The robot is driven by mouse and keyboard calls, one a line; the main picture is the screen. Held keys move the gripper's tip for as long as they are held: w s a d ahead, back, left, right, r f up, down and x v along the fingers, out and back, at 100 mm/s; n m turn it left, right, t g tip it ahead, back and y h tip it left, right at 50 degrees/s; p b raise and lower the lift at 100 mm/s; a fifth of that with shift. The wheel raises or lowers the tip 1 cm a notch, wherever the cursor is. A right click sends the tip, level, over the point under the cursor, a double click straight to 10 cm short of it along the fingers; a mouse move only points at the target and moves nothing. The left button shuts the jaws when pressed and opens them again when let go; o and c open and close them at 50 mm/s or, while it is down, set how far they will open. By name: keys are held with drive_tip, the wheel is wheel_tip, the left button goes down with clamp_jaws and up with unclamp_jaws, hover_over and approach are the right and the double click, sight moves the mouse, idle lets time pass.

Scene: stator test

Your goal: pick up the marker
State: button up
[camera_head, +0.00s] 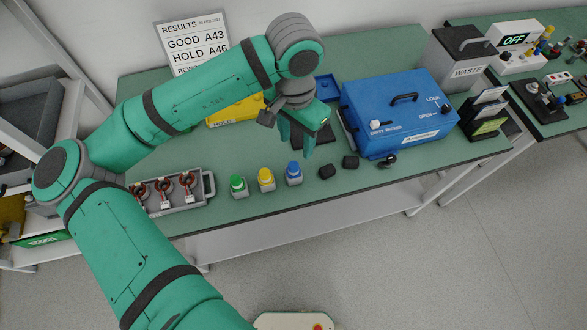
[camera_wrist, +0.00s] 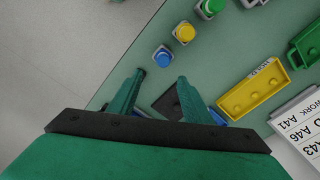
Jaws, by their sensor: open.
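I cannot make out a marker in either view; it may be hidden behind my gripper or arm. My gripper (camera_head: 297,146) is above the green bench, near the bench's front half, pointing down. In the wrist view my gripper (camera_wrist: 160,77) has its two green fingers apart, with nothing visible held between them. A dark flat pad (camera_wrist: 171,104) lies below, partly covered by the right finger. In the head view the dark pad (camera_head: 322,137) shows beside the gripper.
Blue (camera_head: 293,173), yellow (camera_head: 265,179) and green (camera_head: 237,184) buttons stand near the front edge. A grey stator tray (camera_head: 208,186) is left, a blue test box (camera_head: 385,125) right. A yellow bin (camera_wrist: 253,92) is behind.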

sight(293, 165)
drive_tip(key=f, duration=1)
drive_tip(key=shift+a+f, duration=0.35)
drive_tip(key=shift+f, duration=0.05)
drive_tip(key=c, duration=1.1)
